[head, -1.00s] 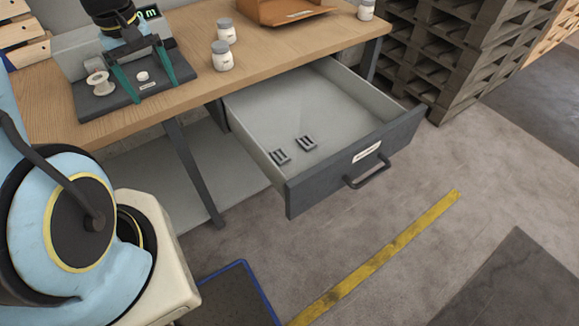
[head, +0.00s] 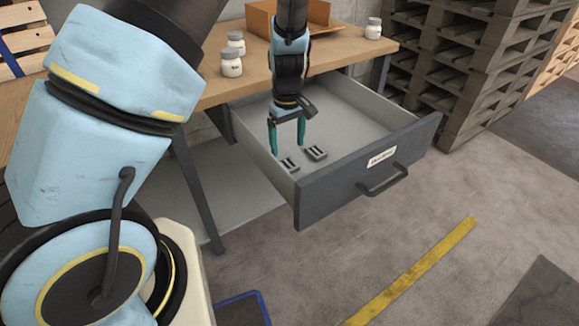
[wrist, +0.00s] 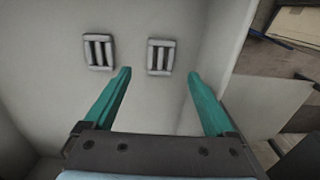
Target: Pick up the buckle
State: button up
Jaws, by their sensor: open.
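Two small grey slotted buckles lie flat on the drawer floor, a left one (head: 289,164) and a right one (head: 315,153) in the head view. In the wrist view one buckle (wrist: 160,57) lies just ahead of and between the fingertips, apart from them. The other buckle (wrist: 99,52) lies to the left, outside the left finger. My gripper (head: 286,146) has teal fingers, points down into the drawer and is open and empty. It also shows in the wrist view (wrist: 159,74). I cannot tell its exact height above the drawer floor.
The open drawer (head: 345,185) has raised walls around the buckles and a labelled front with a handle. White jars (head: 231,63) and an orange-brown tray (head: 262,22) stand on the wooden table above. Stacked pallets (head: 470,70) stand at the right.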

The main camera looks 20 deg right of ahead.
aim_at(288, 163)
jog(key=shift+s+f, duration=0.2)
jog(key=shift+f, duration=2.7)
grip_shut()
